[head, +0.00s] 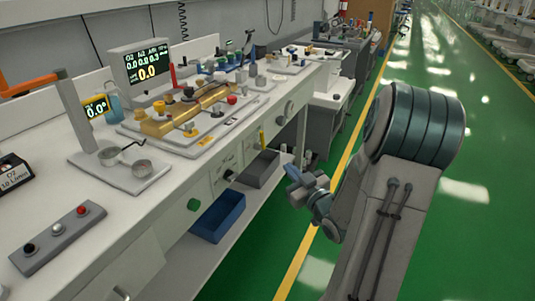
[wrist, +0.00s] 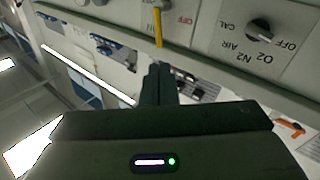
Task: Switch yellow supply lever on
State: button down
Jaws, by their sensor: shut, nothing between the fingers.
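The yellow supply lever (head: 262,139) is on the front panel of the long bench in the head view, its handle standing roughly upright. In the wrist view, which looks upside down, the yellow handle (wrist: 158,28) hangs from the top edge beside an OFF label. My gripper (head: 293,179) is in front of the bench, to the right of and lower than the lever in the head view. In the wrist view its fingers (wrist: 160,73) are together and empty, with their tips just below the yellow handle in the picture. The depth gap between them is unclear.
A black selector knob (wrist: 262,28) marked O2, N2, AIR is beside the lever. A blue bin (head: 217,218) and a grey bin (head: 258,170) sit on the lower shelf. Green floor is open at right.

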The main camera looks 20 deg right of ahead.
jog(key=b, duration=0.2)
send_near(262, 138)
jog(key=w, duration=0.6)
jog(key=shift+w+a+r, duration=0.15)
jog(key=shift+w+r, duration=0.15)
jog(key=shift+w, duration=0.05)
jog(key=shift+p, duration=0.3)
